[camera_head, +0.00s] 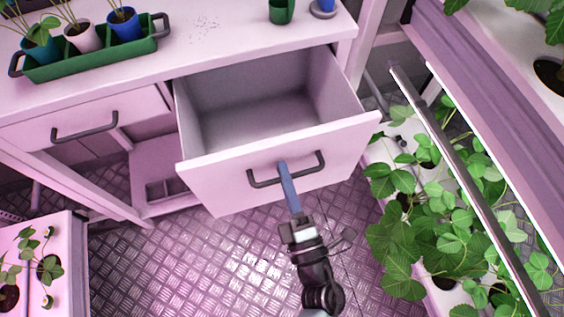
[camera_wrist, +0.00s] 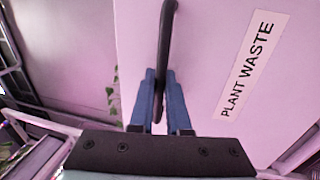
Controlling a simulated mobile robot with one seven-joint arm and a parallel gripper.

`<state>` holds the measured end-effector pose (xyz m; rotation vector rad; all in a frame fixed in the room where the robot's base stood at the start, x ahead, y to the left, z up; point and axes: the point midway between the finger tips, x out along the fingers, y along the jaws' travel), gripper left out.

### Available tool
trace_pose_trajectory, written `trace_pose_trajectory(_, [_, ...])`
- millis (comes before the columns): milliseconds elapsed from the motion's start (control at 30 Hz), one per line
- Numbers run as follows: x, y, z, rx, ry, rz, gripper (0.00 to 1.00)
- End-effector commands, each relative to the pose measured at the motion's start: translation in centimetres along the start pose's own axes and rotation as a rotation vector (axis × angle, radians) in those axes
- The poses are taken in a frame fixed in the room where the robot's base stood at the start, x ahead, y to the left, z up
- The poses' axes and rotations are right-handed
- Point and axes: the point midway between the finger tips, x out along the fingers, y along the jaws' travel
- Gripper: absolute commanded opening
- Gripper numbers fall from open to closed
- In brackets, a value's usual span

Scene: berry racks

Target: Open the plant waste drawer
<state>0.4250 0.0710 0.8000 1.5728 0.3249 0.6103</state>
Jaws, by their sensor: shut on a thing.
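The plant waste drawer (camera_head: 230,180) is pulled out of the white bench, and its grey inside is empty. In the wrist view its front carries a "PLANT WASTE" label (camera_wrist: 248,65). A dark bar handle (camera_head: 262,184) runs across the drawer front; it also shows in the wrist view (camera_wrist: 165,30). My gripper (camera_head: 284,168) has its blue fingers on the middle of this handle. In the wrist view my gripper (camera_wrist: 159,85) is shut with the handle between its two fingers.
A shut drawer with its own handle (camera_head: 85,131) is to the left. A green tray (camera_head: 95,62) with potted plants and a green cup (camera_head: 281,11) stand on the bench top. Leafy plant racks (camera_head: 420,190) line the right side. The metal floor (camera_head: 180,265) in front is clear.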

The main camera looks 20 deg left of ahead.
Motion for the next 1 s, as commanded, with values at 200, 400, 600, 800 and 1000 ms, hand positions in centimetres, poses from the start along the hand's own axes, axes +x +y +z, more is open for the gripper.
trace_pose_trajectory(200, [0.0, 0.0, 0.0, -0.001, -0.001, 0.001, 0.00])
trace_pose_trajectory(400, [0.0, 0.0, 0.0, -0.001, -0.001, 0.000, 0.27])
trace_pose_trajectory(600, [0.0, 0.0, 0.0, -0.001, 0.000, 0.000, 0.27])
trace_pose_trajectory(800, [-1.8, -0.2, 0.0, 0.000, -0.002, -0.004, 0.27])
trace_pose_trajectory(1000, [-6.2, -0.2, 0.0, -0.001, -0.002, -0.005, 0.27])
